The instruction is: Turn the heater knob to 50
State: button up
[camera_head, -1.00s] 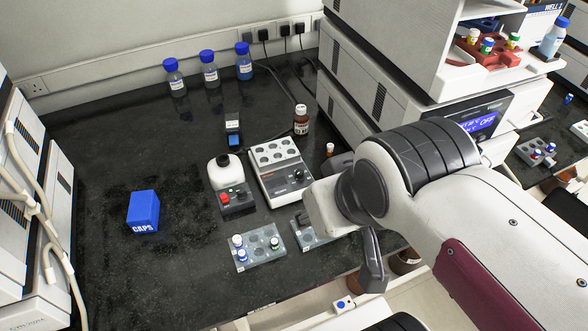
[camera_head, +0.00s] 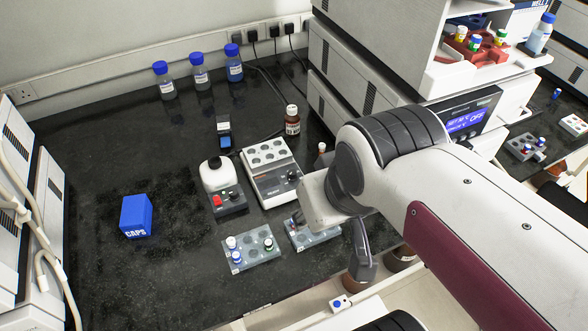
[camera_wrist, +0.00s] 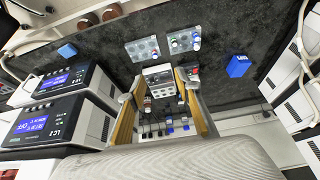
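The heater (camera_head: 272,172) is a white block with round wells on top, in the middle of the bench in the head view. Its dark round knob (camera_head: 293,176) is on the right part of its front panel, just left of my wrist. In the wrist view the heater (camera_wrist: 158,80) appears between my fingers, beyond their tips; the knob's setting is too small to read. My gripper (camera_wrist: 160,104) is open, with tan-sided fingers spread apart and nothing between their pads.
A vial rack (camera_head: 252,250) lies in front. A brown bottle (camera_head: 292,120) stands behind. A blue caps box (camera_head: 136,216) sits on clear bench at left.

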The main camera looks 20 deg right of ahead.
jog(key=w+d+f+m+g+y, duration=0.1)
jog(key=w+d+f+g, duration=0.25)
jog(key=w+f, duration=0.4)
jog(key=n+t+y, duration=0.2)
jog(key=n, duration=0.9)
send_near(292, 172)
jog(key=shift+w+d+f, duration=0.15)
jog(key=shift+w+f, duration=0.05)
jog(key=shift+f, duration=0.25)
jog(key=shift+x, duration=3.9)
